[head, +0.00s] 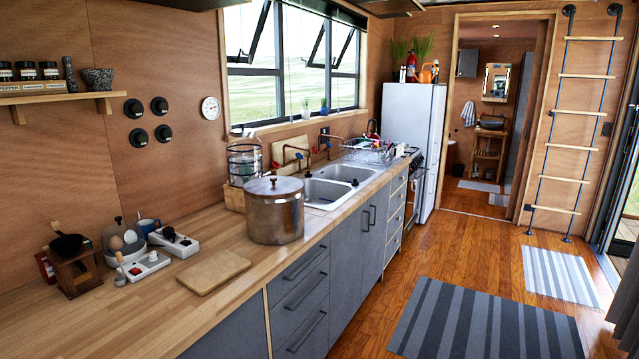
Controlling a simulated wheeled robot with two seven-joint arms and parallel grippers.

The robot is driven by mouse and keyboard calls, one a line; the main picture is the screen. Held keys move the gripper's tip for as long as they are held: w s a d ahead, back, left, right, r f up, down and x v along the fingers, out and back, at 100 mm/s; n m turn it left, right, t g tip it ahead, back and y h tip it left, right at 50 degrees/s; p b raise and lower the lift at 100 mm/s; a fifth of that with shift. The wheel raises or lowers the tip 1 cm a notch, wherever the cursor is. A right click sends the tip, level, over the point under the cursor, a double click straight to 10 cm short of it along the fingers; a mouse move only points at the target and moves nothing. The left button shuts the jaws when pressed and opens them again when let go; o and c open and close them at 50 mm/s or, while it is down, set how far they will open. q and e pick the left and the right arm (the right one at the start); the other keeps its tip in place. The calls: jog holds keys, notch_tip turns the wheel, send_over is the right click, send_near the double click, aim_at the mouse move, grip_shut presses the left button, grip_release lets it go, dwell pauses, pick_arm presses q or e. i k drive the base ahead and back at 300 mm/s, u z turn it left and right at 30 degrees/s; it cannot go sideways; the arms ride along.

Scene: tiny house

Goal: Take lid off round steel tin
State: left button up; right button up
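The lid appears seated on the rim. Neither of my grippers shows in the head view.
A cutting board (213,270) lies on the wooden counter (170,325) left of the tin. A tiered metal rack (244,161) stands behind the tin. The floor (375,300) before the drawers is clear.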

aim_at(270, 186)
jog(key=z, duration=0.8)
jog(key=i, duration=1.75)
jog(key=u, duration=0.55)
jog(key=i, duration=1.15)
jog(key=u, duration=1.2)
